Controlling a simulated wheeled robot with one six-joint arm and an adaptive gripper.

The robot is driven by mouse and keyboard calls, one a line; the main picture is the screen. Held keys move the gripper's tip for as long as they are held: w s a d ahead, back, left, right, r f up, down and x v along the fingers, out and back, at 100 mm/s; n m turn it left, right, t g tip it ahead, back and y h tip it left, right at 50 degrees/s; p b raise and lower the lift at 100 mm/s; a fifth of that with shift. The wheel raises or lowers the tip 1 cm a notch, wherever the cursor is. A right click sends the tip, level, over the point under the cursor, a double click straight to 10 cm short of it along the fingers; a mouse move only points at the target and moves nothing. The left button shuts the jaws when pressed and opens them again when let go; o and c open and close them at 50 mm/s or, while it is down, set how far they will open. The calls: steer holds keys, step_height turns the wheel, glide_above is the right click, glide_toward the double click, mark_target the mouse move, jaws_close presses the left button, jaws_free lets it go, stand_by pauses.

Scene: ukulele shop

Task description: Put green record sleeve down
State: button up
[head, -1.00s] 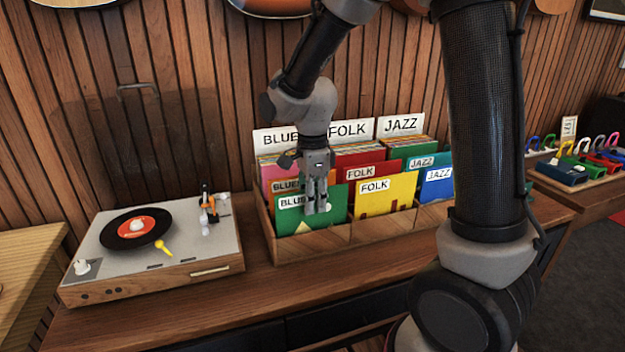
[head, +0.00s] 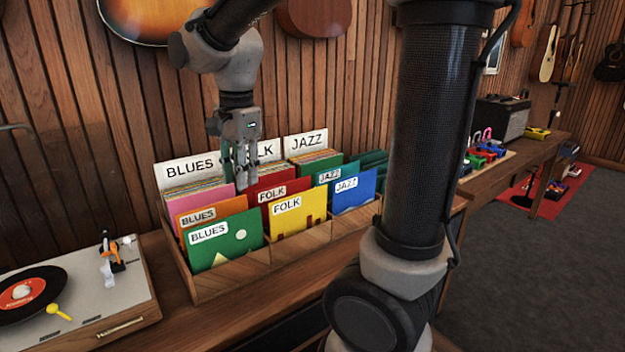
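The green record sleeve (head: 226,243), with a white BLUES label and a pale triangle, stands leaning in the front of the left compartment of the wooden record crate (head: 232,277). Its lower edge is hidden by the crate's front wall. My gripper (head: 241,190) points down above and behind the sleeve's top edge in the picture, apart from it. Its fingers look parted, with nothing between them.
An orange BLUES sleeve (head: 207,212) stands behind the green one. A yellow FOLK sleeve (head: 298,212) and a blue JAZZ sleeve (head: 354,191) stand to the right. A turntable (head: 90,310) is at the left. Guitars hang on the wall above.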

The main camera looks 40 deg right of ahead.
steer(key=s+d+n+t, duration=0.3)
steer(key=s+d+n, duration=0.8)
steer(key=s+n, duration=0.3)
steer(key=shift+s+r+n+t, duration=0.3)
steer(key=shift+s+r, duration=0.15)
steer(key=shift+s, duration=0.5)
